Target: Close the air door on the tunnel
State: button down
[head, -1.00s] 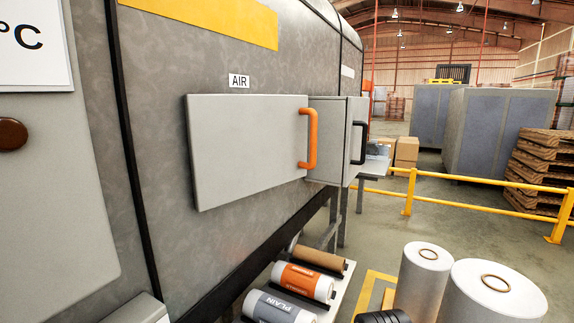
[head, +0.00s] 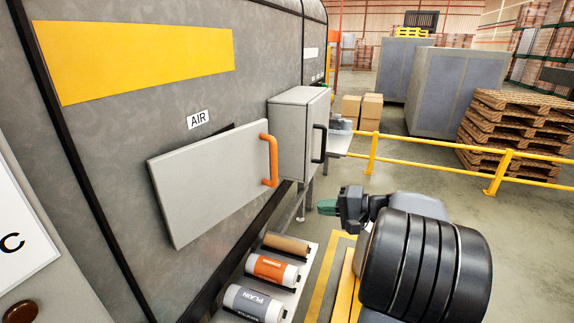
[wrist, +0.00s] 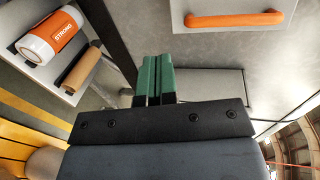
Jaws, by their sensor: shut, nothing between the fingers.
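The air door (head: 205,185) is a light grey panel with an orange handle (head: 270,160), below the AIR label on the grey tunnel (head: 150,110). A dark gap shows above its upper right edge, so it stands ajar at the handle side. My gripper (head: 327,207) has green fingers and is to the right of and below the handle, apart from it. In the wrist view the fingers (wrist: 157,78) are together and empty. The orange handle (wrist: 235,18) and the door (wrist: 285,8) lie ahead at the upper right there.
A grey box with a black handle (head: 300,125) juts from the tunnel right of the door. A shelf of rolls, including an orange-labelled roll (head: 271,268), is below. A yellow rail (head: 440,150) and pallets (head: 520,130) stand farther right.

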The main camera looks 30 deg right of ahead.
jog(key=w+a+r+t+p, duration=0.1)
jog(key=w+a+p, duration=0.3)
jog(key=w, duration=0.6)
jog(key=shift+w+a+r+m+t, duration=0.3)
jog(key=shift+w+a+r, duration=0.1)
jog(key=shift+a, duration=0.5)
